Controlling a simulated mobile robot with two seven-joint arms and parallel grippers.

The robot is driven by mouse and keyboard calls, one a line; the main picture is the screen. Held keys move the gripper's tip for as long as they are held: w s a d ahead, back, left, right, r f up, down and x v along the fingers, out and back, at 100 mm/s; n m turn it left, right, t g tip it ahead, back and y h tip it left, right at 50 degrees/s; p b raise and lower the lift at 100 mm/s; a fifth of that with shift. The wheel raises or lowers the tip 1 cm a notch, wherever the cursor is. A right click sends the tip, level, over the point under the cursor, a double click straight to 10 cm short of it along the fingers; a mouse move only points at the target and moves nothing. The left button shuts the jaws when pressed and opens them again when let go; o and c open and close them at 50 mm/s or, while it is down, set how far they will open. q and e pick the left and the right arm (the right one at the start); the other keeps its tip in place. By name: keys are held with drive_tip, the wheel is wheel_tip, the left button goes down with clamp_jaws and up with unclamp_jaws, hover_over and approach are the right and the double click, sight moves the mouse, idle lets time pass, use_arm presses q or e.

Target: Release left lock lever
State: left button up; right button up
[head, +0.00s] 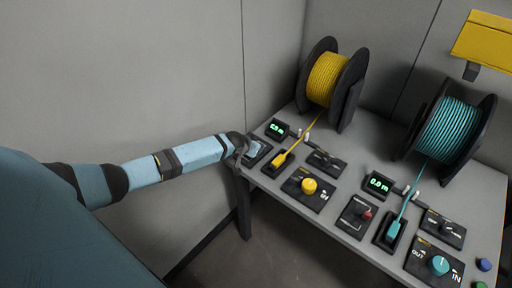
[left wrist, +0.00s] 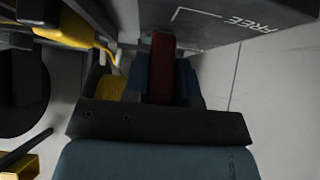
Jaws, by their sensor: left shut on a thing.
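The left lock lever shows in the left wrist view as a dark red handle (left wrist: 162,62) between the two blue fingers. Its dark panel (left wrist: 230,20) has the word FREE and a white line on it. In the head view the lever's black base (head: 260,152) is at the table's left corner, and the lever itself is hidden by my gripper. My left gripper (head: 246,148) is at this base, and it also shows in the left wrist view (left wrist: 163,75), shut on the red handle. My right gripper is not in view.
The grey table (head: 330,226) holds a yellow spool (head: 326,80), a teal spool (head: 452,130), a yellow knob (head: 309,185), a teal knob (head: 439,265) and a second red lever (head: 367,214). A yellow connector (head: 280,160) sits close to my left gripper. Bare wall is at left.

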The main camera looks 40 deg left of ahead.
use_arm(q)
drive_tip(key=o, duration=0.9)
drive_tip(key=v, duration=1.3)
drive_tip(key=shift+s+r, duration=0.25)
drive_tip(key=shift+r, duration=0.05)
drive_tip(key=s+d+f+m+h+p, duration=0.2)
drive_tip(key=s+d+f, duration=0.4)
drive_tip(key=s+d, duration=1)
drive_tip(key=s+d+t, duration=0.1)
drive_tip(key=s+d, duration=0.3)
drive_tip(key=s, duration=0.1)
drive_tip(key=s+d+t+p, duration=0.1)
drive_tip(key=s+d, duration=0.3)
drive_tip(key=shift+s+d+r+h, duration=0.2)
drive_tip(key=shift+s+d+h, duration=0.05)
drive_tip(key=shift+s+h, duration=0.05)
